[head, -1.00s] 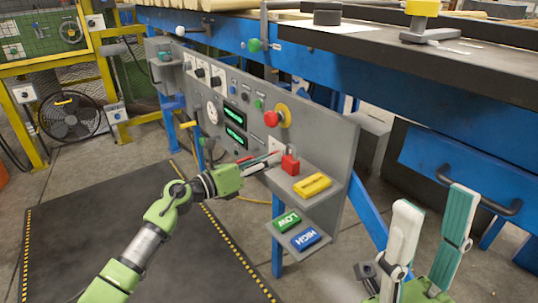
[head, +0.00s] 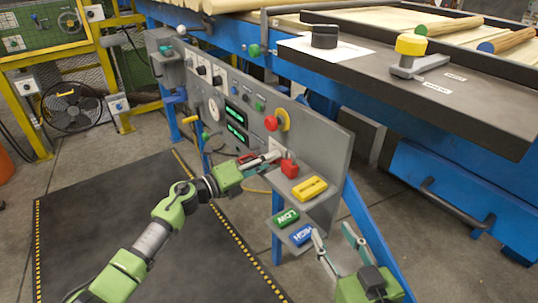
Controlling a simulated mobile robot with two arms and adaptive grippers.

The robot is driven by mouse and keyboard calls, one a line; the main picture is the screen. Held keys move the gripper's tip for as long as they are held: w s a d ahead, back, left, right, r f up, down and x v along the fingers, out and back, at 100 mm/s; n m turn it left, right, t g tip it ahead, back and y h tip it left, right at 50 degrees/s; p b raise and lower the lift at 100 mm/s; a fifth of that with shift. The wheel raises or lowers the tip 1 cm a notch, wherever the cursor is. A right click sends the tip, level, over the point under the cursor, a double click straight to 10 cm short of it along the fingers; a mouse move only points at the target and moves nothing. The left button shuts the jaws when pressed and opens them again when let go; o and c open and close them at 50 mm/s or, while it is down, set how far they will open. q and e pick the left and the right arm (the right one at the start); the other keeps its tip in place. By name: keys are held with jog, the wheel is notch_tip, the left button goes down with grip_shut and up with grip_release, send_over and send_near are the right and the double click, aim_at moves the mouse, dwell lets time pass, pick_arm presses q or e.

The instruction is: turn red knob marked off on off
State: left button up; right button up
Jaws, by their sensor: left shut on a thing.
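My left gripper (head: 279,155) reaches in from the left and is shut at the grey control panel (head: 310,135), in front of a small white plate (head: 277,146). The red knob is mostly hidden by its fingers there, and I cannot read its marking or its angle. A red patch (head: 247,158) shows just behind the fingers. A red padlock (head: 289,169) sits just right of the fingertips. My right gripper (head: 331,229) is open and empty at the lower right, in front of the small lower shelf.
A red mushroom button (head: 271,123) with a yellow guard is above my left gripper. A yellow block (head: 309,188) lies on the shelf; green LOW (head: 286,217) and blue HIGH (head: 302,235) tags lie below. A black bench (head: 400,85) overhangs at right. The dark floor mat (head: 120,225) is clear.

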pick_arm(q)
jog(key=shift+f+n+p, duration=0.15)
jog(key=shift+n+p, duration=3.5)
jog(key=shift+n, duration=1.35)
pick_arm(e)
jog(key=s+d+f+g+h, duration=0.1)
jog(key=s+d+f+g, duration=0.2)
jog(key=s+f+g, duration=0.3)
jog(key=s+d+f+g+h, duration=0.2)
jog(key=s+f+g, duration=0.4)
jog(key=s+f, duration=0.5)
jog(key=shift+s+d+f+m, duration=0.15)
jog(key=shift+d+f+m, duration=0.15)
jog(key=shift+d+f, duration=0.35)
jog(key=shift+d+r, duration=0.15)
pick_arm(q)
jog(key=o, duration=1.1)
jog(key=shift+a, duration=0.15)
jog(key=v, duration=1.1)
jog(key=shift+s+a, duration=0.25)
jog(key=shift+a, duration=0.05)
